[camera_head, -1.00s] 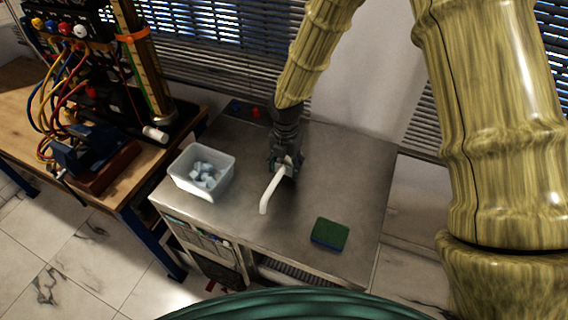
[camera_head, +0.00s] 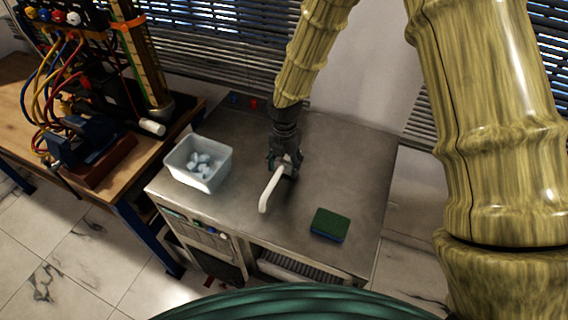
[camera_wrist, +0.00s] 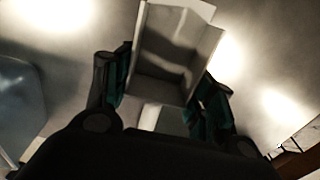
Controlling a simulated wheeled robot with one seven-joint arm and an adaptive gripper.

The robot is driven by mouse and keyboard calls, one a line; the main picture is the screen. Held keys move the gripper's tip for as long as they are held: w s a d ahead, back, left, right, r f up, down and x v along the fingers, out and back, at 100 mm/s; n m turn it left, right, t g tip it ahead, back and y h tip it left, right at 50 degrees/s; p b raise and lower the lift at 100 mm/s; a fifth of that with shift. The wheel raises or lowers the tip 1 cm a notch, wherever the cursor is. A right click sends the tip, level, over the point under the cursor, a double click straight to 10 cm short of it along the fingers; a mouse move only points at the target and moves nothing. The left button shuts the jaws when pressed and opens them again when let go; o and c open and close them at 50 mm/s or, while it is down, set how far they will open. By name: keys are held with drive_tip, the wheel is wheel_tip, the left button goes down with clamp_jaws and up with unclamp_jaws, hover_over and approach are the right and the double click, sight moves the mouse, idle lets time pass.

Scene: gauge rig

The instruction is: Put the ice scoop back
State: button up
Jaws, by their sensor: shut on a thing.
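The ice scoop (camera_head: 270,190) shows a white handle in the head view, pointing toward the counter's front edge. My gripper (camera_head: 283,167) is shut on the scoop, over the middle of the steel counter. In the wrist view the scoop's pale, open-topped bowl (camera_wrist: 172,50) extends out beyond the fingers of my gripper (camera_wrist: 163,92). The head view hides the bowl behind my gripper. I cannot tell whether the scoop touches the counter. A translucent white tub (camera_head: 193,179) with ice cubes (camera_head: 203,163) stands left of my gripper.
A green and blue sponge (camera_head: 330,224) lies on the steel counter (camera_head: 345,175) at the front right. A wooden bench (camera_head: 150,170) with a gauge rig and coloured cables (camera_head: 55,85) stands at the left. The counter between tub and sponge is mostly clear.

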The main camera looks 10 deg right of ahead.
drive_tip(key=shift+f, duration=0.65)
drive_tip(key=o, duration=1.2)
drive_tip(key=shift+r, duration=0.1)
